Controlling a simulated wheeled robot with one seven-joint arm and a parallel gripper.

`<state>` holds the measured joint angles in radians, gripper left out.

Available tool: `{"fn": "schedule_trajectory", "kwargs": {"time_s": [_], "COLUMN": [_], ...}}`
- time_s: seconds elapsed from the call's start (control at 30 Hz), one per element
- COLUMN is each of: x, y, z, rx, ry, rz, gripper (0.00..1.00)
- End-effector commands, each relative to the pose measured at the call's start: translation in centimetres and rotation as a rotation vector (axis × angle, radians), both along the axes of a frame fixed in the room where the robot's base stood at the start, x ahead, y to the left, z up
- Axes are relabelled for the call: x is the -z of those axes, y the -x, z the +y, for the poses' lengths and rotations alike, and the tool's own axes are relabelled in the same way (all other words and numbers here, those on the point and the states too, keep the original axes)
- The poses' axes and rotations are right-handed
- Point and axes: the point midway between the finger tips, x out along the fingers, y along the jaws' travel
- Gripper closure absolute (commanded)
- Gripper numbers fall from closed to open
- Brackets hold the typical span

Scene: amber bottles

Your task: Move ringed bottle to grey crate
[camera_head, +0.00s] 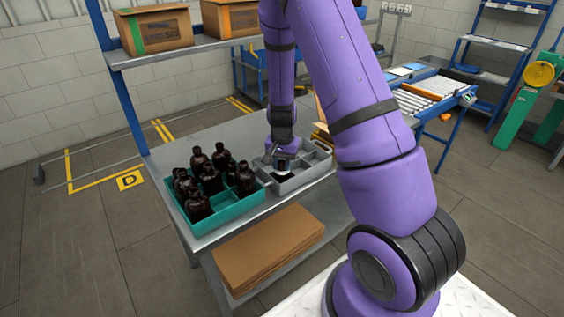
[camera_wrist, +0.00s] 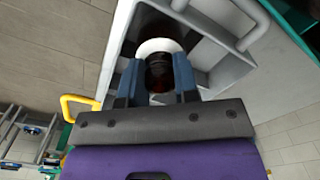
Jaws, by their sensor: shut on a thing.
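The ringed bottle (camera_wrist: 160,70) is dark, with a white ring around it. It stands between the two fingers of my gripper (camera_wrist: 158,78) in the wrist view. My gripper is shut on it. In the head view my gripper (camera_head: 283,153) is over the left part of the grey crate (camera_head: 318,175), and only a little of the bottle and its white ring shows below the fingers. In the wrist view the walls of a compartment of the grey crate (camera_wrist: 237,38) surround the bottle. Whether the bottle touches the crate floor is hidden.
A teal crate (camera_head: 238,213) with several dark amber bottles (camera_head: 210,180) stands directly left of the grey crate on the metal table (camera_head: 180,150). Cardboard boxes (camera_head: 153,29) sit on the shelf above. Flat cardboard (camera_head: 268,245) lies on the lower shelf.

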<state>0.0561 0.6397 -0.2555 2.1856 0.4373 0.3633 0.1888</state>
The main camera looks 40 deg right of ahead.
Motion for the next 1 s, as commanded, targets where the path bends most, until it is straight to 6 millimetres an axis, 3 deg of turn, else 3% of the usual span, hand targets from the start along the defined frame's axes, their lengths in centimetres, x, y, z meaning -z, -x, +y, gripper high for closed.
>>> {"fn": "schedule_trajectory", "kwargs": {"time_s": [0.03, 0.07, 0.17, 0.2, 0.57, 1.0], "x": [0.1, 0.1, 0.1, 0.1, -0.5, -7.9], "y": [0.0, 0.0, 0.0, 0.0, 0.0, -0.1], "z": [0.0, 0.0, 0.0, 0.0, 0.0, 0.0], "rx": [0.000, 0.000, 0.000, 0.000, 0.000, -0.001], "ry": [0.000, 0.000, 0.000, 0.000, 0.001, 0.000], "rz": [0.000, 0.000, 0.000, 0.000, -0.002, -0.004], "gripper": [1.00, 0.67, 0.44, 0.42, 0.42, 0.42]}}
